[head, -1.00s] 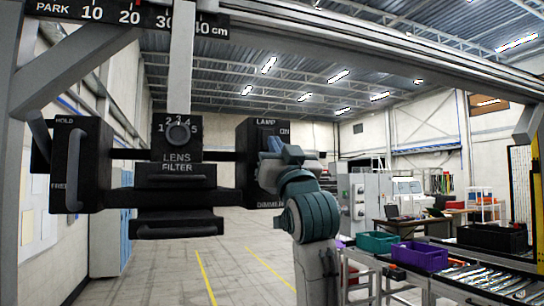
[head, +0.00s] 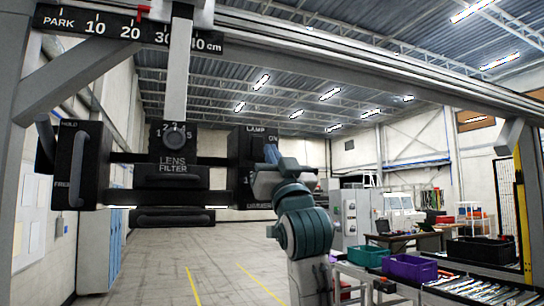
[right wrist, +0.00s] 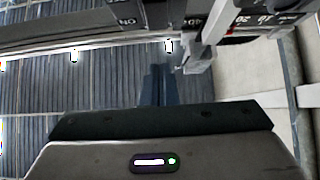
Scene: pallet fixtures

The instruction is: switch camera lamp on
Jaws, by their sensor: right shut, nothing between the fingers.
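The black camera rig hangs from a grey post. Its lamp box (head: 240,160), marked LAMP and ON at the top and DIMMER at the bottom, is at the right end. The lamp switch itself is hidden or too small to make out. My right gripper (head: 271,153) is shut and empty at the lamp box's front, its fingers pointing up near ON; contact cannot be told. In the right wrist view the closed fingers (right wrist: 158,84) point at the lamp box (right wrist: 125,12). My left gripper is not in view.
The lens filter unit (head: 174,160) with its numbered dial and the HOLD/FREE box (head: 80,165) are left of the lamp box. A ruler beam (head: 100,28) runs above. Purple (head: 409,267) and green (head: 369,256) bins stand at the lower right.

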